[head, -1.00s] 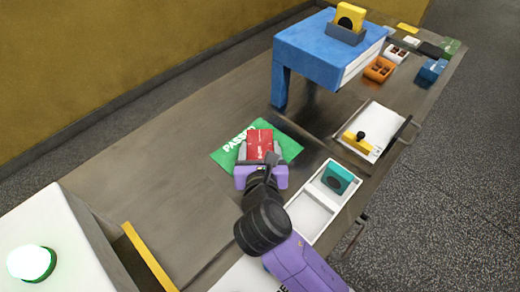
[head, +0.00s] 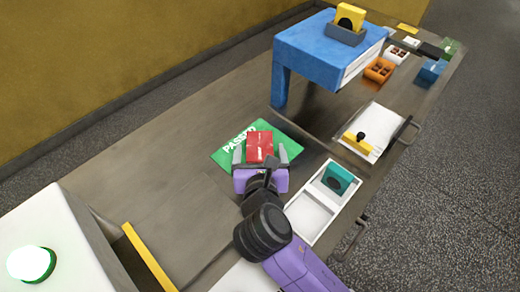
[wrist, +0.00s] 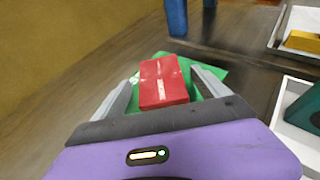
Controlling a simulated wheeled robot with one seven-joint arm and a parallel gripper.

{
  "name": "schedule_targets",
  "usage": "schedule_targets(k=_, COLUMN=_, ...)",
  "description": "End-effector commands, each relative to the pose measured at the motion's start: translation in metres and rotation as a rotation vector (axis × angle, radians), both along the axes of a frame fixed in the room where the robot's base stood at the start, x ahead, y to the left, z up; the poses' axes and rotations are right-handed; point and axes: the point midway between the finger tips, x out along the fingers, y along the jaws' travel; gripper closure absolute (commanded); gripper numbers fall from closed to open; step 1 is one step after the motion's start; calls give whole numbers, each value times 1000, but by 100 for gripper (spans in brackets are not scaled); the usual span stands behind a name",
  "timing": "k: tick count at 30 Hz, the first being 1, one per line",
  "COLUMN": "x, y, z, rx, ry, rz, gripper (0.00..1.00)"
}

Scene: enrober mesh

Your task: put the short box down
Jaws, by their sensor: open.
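The short box is red with pale markings (head: 260,146) and sits on the green mat lettered "PASSED" (head: 226,158). In the wrist view the red box (wrist: 162,84) lies between the two grey fingers, with a gap on each side. My gripper (head: 261,155) is open around the box, one finger to its left and one to its right. The green mat also shows past the box in the wrist view (wrist: 208,76). The underside of the box is hidden.
A white two-part tray (head: 310,214) with a teal block (head: 337,179) is at the right. A blue stand (head: 318,45) is behind. A white tray (head: 372,128) with a yellow block (head: 357,143) is farther right. The table left of the mat is clear.

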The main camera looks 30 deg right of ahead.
Motion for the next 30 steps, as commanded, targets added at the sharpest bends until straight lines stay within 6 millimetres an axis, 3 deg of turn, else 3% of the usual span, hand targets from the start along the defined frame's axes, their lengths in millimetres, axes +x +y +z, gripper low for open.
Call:
schedule_targets(k=15, x=-79, y=41, z=37, rx=0, ry=0, rz=3, gripper=15)
schedule_targets(k=21, x=-90, y=46, z=43, rx=0, ry=-1, rz=1, gripper=15)
schedule_targets(k=30, x=-92, y=46, z=43, rx=0, ry=0, rz=0, gripper=15)
